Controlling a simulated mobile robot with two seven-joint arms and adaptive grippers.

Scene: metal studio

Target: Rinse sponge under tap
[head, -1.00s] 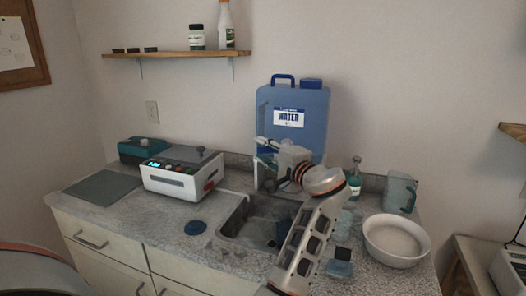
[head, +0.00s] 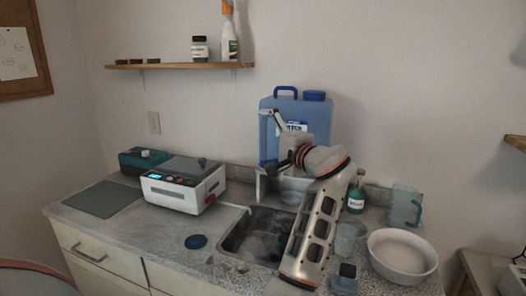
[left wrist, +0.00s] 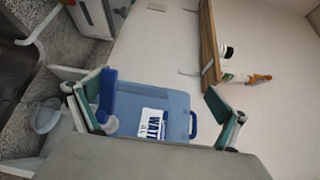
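My left gripper (head: 275,140) is raised above the back of the sink (head: 232,238), in front of the blue water jug. In the left wrist view the two fingers of this gripper (left wrist: 163,108) stand wide apart, with the jug behind the gap. A dark blue block (left wrist: 107,92) shows beside the left-hand finger; I cannot tell whether it touches it. A pale upright piece (head: 261,186) at the sink's back edge may be the tap, partly hidden by my arm. I cannot clearly make out the sponge. My right gripper is not in view.
The water jug (head: 268,132) stands against the wall. At right are a soap bottle (head: 356,197), a clear jug (head: 402,208) and a white bowl (head: 402,262). A shelf (head: 180,66) hangs above.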

